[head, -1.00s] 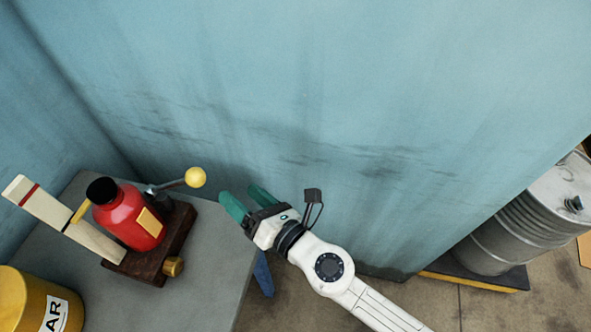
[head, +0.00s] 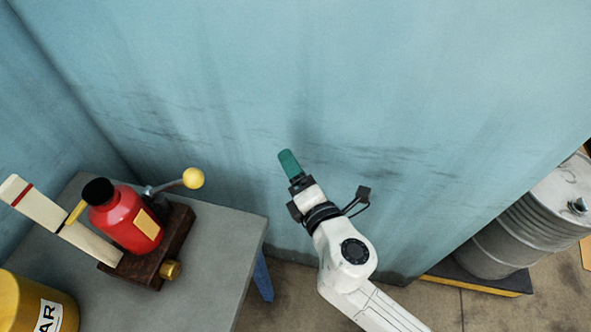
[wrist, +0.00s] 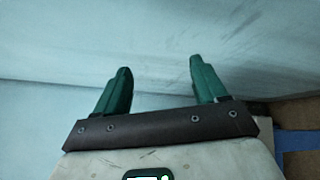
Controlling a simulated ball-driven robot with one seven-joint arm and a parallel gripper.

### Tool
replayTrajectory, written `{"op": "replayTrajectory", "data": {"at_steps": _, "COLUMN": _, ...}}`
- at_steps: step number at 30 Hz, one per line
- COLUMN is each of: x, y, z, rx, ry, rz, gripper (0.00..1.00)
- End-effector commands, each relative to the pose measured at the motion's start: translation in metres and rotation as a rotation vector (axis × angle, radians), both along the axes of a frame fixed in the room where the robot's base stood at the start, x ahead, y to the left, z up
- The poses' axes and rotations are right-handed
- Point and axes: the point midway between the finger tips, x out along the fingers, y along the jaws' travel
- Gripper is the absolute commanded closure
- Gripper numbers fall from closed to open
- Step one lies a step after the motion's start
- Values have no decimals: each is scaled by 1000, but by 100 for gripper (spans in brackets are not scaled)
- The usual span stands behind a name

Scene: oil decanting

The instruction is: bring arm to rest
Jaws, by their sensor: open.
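My gripper (head: 290,164) is raised in front of the blue wall, to the right of the grey table (head: 225,240). In the head view its green fingers overlap, seen from the side. In the wrist view the two fingers of my gripper (wrist: 156,88) stand well apart with nothing between them, so it is open and empty. My white arm reaches up from the lower right.
A red bottle (head: 128,222) with a black cap sits on a wooden stand (head: 179,243) with a yellow-knobbed lever (head: 193,178). A yellow container (head: 22,303) is at lower left. A grey drum (head: 515,225) stands at right. Blue wall (head: 400,90) lies behind my gripper.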

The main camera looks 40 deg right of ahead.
Motion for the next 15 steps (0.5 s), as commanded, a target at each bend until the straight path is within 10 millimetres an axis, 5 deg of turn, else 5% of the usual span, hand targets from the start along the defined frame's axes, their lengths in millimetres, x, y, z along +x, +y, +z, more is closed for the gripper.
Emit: {"op": "replayTrajectory", "data": {"at_steps": 15, "x": -2, "y": -7, "z": -1, "rx": 34, "ry": 1, "rz": -26, "gripper": 29}}
